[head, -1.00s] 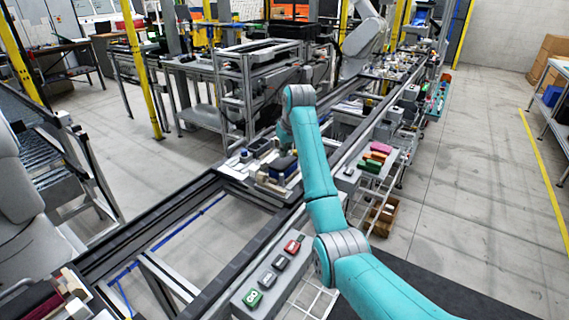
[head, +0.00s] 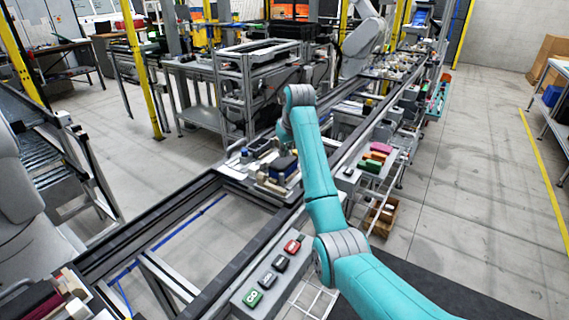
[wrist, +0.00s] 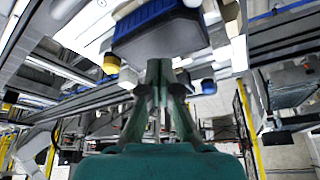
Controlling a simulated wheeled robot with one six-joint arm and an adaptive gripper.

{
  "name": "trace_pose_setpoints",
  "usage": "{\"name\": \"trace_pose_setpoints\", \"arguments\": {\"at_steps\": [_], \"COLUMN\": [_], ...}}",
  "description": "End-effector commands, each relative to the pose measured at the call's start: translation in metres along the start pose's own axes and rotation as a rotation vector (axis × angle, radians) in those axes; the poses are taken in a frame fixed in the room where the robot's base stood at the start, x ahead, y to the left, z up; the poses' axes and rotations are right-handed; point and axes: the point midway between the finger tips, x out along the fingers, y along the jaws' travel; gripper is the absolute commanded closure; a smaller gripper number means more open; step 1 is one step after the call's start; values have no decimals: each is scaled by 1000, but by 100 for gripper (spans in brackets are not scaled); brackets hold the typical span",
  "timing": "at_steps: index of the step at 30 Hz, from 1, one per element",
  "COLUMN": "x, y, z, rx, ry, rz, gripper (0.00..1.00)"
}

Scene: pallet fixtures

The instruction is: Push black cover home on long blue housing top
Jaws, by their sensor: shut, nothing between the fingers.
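The long blue housing (head: 284,172) sits on the pallet in the middle of the head view, with the black cover (head: 282,161) over its top. In the wrist view the black cover (wrist: 160,42) is a dark flat face close to my fingertips, with the ribbed blue housing (wrist: 158,13) just behind it. My gripper (wrist: 159,66) is shut and empty, its fingertips at or very near the cover's face. I cannot tell if they touch. In the head view the arm hides most of the gripper. Whether the cover is fully seated is not clear.
The pallet (head: 240,167) carries other small parts left of the housing. A yellow round part (wrist: 111,65) shows beside the housing in the wrist view. Coloured blocks (head: 376,155) lie on the right-hand shelf. Red, dark and green parts line the front rail (head: 240,300).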

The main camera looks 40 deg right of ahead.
Motion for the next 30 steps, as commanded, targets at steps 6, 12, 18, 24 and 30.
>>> {"name": "trace_pose_setpoints", "arguments": {"at_steps": [6,12,18,24,30], "x": [0,3,8,13,16], "y": [0,0,0,0,0], "z": [0,2,4,5,6], "rx": [0,0,0,0,0], "ry": [0,-1,-1,0,1], "rz": [0,0,0,0,0], "gripper": [100,100,100,100,100]}}
